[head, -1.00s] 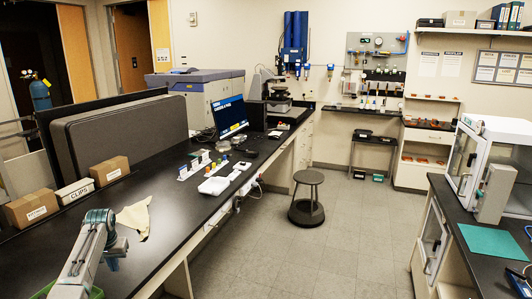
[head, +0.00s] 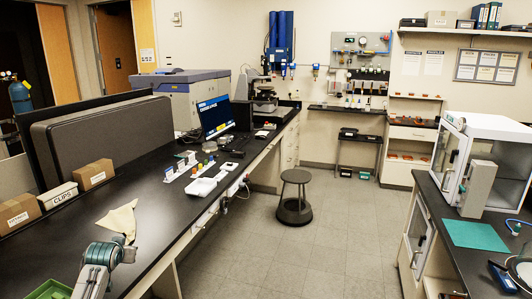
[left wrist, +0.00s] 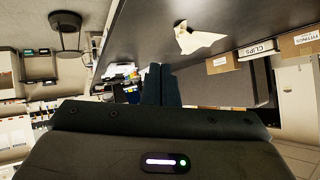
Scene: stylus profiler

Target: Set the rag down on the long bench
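The rag (head: 120,220) is a crumpled cream cloth lying on the dark top of the long bench (head: 150,190), near its front edge. It also shows in the left wrist view (left wrist: 199,40), apart from my fingers. My left arm is at the lower left of the head view, in front of the rag; its fingertips cannot be made out there. In the left wrist view my left gripper (left wrist: 161,70) has its fingers together with nothing seen between them. My right gripper is in neither view.
Cardboard boxes (head: 94,174) and a white CLIPS box (head: 62,195) stand along the bench's back. A green tray (head: 50,290) is at the lower left. A white tray (head: 201,187) and small items lie farther along. A stool (head: 294,200) stands on open floor.

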